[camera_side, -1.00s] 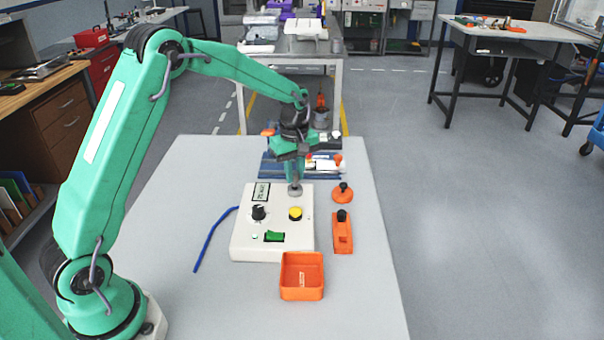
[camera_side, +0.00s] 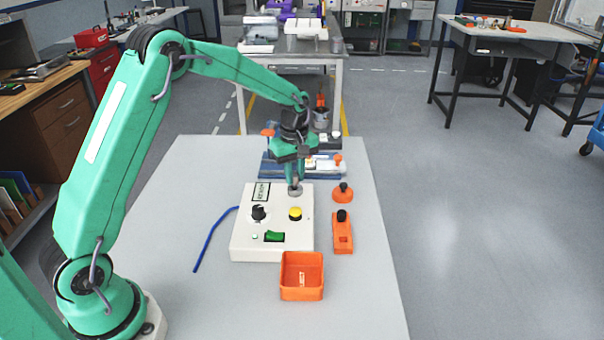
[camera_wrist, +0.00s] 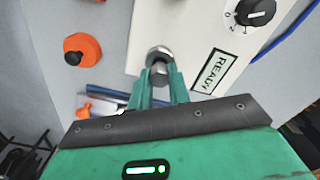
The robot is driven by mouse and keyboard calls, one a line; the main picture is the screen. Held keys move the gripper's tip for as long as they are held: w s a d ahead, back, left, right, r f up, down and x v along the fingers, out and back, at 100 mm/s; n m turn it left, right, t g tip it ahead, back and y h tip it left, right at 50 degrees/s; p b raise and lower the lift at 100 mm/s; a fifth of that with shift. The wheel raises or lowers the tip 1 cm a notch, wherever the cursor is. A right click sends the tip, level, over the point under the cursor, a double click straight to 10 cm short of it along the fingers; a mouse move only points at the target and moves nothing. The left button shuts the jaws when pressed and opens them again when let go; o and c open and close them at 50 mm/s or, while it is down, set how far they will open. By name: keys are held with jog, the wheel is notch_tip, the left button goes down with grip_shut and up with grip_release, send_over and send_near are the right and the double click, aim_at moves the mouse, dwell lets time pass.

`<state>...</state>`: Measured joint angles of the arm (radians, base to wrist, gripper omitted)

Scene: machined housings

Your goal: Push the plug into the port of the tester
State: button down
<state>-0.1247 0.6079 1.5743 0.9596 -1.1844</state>
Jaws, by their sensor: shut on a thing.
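The tester (camera_side: 240,245) is a white box on the grey table, with a dark knob, a yellow button, a green switch and a display. In the wrist view the display on the tester (camera_wrist: 182,35) reads READY. My gripper (camera_side: 294,179) is over the tester's far right corner, pointing down. It is shut on the plug (camera_side: 295,191), a grey metallic round piece. In the wrist view the plug (camera_wrist: 159,53) sits between the fingertips of my gripper (camera_wrist: 159,76), at the tester's edge. The port is hidden beneath the plug; I cannot tell how deep the plug sits.
An orange open box (camera_side: 302,292) stands at the tester's near right. An orange round piece with a black knob (camera_side: 343,195) and an orange block (camera_side: 342,238) are to the right. A blue cable (camera_side: 212,240) lies left. A blue tray (camera_side: 270,168) is behind.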

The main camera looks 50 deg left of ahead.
jog(key=shift+f, duration=0.75)
dwell(2.0)
jog(key=c, duration=1.2)
grip_release()
jog(key=shift+c, duration=0.2)
jog(key=shift+o, duration=0.5)
jog(key=o, duration=0.4)
jog(key=shift+r, duration=0.15)
jog(key=shift+r, duration=3.9)
